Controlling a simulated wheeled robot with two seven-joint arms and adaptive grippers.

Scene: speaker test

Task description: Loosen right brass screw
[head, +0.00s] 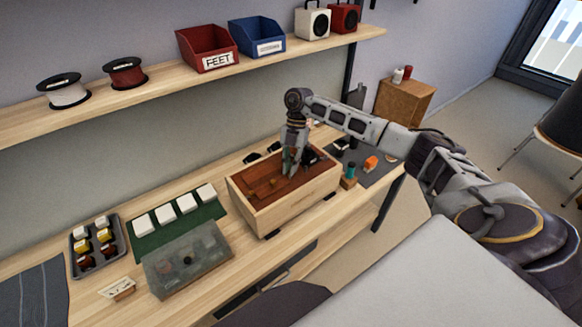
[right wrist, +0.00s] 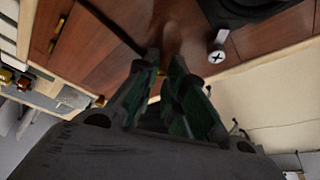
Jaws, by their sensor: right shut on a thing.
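A wooden speaker box (head: 262,212) lies on the bench with its red-brown panel (head: 262,187) facing up. My right gripper (head: 290,172) reaches down onto this panel. In the right wrist view, its green-padded fingers (right wrist: 161,76) are shut on a small brass screw (right wrist: 160,71), which is mostly hidden between the tips. Another brass piece (right wrist: 100,101) shows at the panel's edge, left of the fingers. A brass strip (right wrist: 57,32) lies farther left on the panel. A silver cross-head screw (right wrist: 216,56) sits beside a dark round part (right wrist: 245,8). My left gripper is not in view.
Left of the box are a clear lidded case (head: 187,262), a green mat (head: 150,238) with several white blocks, and a dark tray (head: 83,262). A grey mat (head: 374,178) with small items lies to the right. A shelf (head: 150,95) with bins runs above.

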